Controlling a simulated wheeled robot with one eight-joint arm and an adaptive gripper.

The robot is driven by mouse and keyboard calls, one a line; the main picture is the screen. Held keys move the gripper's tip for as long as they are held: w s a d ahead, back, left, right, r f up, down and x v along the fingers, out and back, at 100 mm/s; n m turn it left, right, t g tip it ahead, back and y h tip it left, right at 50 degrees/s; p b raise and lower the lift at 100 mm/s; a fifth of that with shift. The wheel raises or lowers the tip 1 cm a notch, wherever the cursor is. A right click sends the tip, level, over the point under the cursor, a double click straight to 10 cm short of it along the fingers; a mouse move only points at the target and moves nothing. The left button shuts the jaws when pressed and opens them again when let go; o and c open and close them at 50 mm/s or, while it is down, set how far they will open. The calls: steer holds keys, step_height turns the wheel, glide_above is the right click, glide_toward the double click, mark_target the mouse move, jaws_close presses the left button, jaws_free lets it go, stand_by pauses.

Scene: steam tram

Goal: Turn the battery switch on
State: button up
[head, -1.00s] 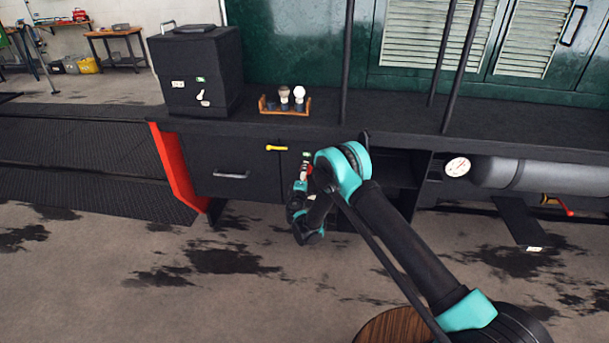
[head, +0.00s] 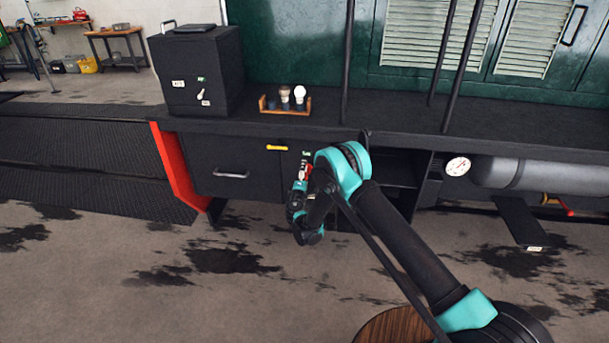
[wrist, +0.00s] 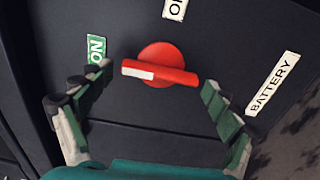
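The battery switch (wrist: 160,73) is a red rotary knob with a bar handle on a dark panel, in the middle of the wrist view. The bar's white end points left, roughly towards the green ON label (wrist: 97,49). A white label (wrist: 175,8), partly cut off, is above, and a BATTERY label (wrist: 272,83) is at right. My gripper (wrist: 158,77) is open, its fingers on either side of the bar near its two ends. I cannot tell whether they touch it. In the head view my gripper (head: 303,174) is at the cabinet front, with the switch mostly hidden.
A drawer (head: 230,174) and a yellow handle (head: 277,148) are left of my gripper. A black box (head: 197,72) and a small wooden rack (head: 285,106) stand on the bench top. A grey cylinder (head: 525,174) with a gauge is at right. The floor in front is clear.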

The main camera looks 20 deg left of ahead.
steer(key=v, duration=0.7)
steer(key=shift+s, duration=0.25)
stand_by(0.3)
